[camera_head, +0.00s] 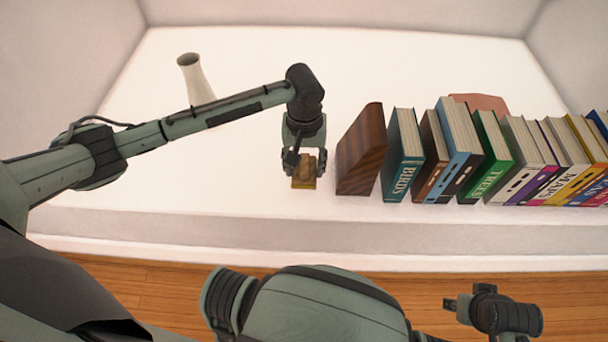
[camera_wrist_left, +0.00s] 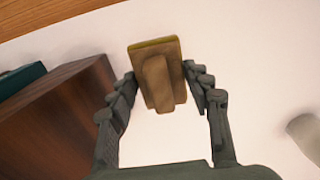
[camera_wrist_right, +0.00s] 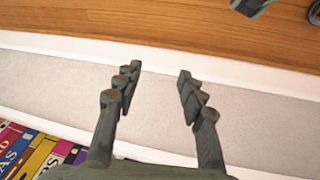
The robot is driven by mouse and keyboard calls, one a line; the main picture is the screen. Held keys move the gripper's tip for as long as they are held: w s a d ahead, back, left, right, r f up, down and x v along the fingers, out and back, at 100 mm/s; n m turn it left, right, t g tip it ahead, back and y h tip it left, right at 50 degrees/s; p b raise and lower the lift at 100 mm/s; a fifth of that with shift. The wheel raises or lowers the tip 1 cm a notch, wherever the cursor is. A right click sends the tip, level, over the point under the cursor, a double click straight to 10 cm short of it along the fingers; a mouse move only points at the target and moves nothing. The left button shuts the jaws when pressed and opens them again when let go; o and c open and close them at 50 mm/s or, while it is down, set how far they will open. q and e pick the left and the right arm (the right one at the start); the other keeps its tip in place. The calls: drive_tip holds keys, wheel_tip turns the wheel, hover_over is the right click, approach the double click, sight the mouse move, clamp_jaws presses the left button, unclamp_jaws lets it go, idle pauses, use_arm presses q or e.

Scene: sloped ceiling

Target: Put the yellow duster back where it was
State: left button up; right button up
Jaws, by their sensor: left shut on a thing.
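The duster (camera_head: 304,183) is a small wooden block with a brown grip and a yellow edge on its underside. It is at the left end of the book row, over the white ledge. My left gripper (camera_head: 304,160) reaches down over it and is shut on it. The left wrist view shows the duster (camera_wrist_left: 157,75) between the fingers of my left gripper (camera_wrist_left: 160,85). Whether its base touches the ledge cannot be told. My right gripper (camera_wrist_right: 156,85) is open and empty, in front of the ledge; it also shows at the lower right of the head view (camera_head: 452,304).
A dark wooden bookend (camera_head: 361,150) stands just right of the duster, beside a row of upright books (camera_head: 490,155). A white vase (camera_head: 196,80) stands behind my left arm. Wooden floor (camera_head: 150,290) lies below.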

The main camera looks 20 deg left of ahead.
sight(304, 163)
use_arm(q)
wheel_tip(304, 163, down, 4)
drive_tip(key=shift+r+b, duration=0.15)
drive_tip(key=shift+b, duration=0.15)
use_arm(e)
drive_tip(key=shift+s+d+r, duration=0.15)
drive_tip(key=shift+d+r, duration=0.05)
drive_tip(key=shift+r, duration=0.6)
use_arm(q)
drive_tip(key=o, duration=0.7)
drive_tip(key=shift+f, duration=0.2)
drive_tip(key=o, duration=0.4)
use_arm(e)
drive_tip(key=shift+a+f, duration=0.1)
drive_tip(key=shift+f, duration=0.3)
use_arm(q)
drive_tip(key=shift+r, duration=0.1)
use_arm(e)
drive_tip(key=shift+a, duration=0.15)
use_arm(q)
wheel_tip(304, 163, up, 2)
drive_tip(key=shift+r+p, duration=0.25)
drive_tip(key=shift+p, duration=0.05)
wheel_tip(304, 163, up, 10)
drive_tip(key=shift+f+p, duration=0.2)
drive_tip(key=shift+p, duration=0.4)
use_arm(e)
wheel_tip(304, 163, down, 4)
drive_tip(key=shift+r, duration=0.25)
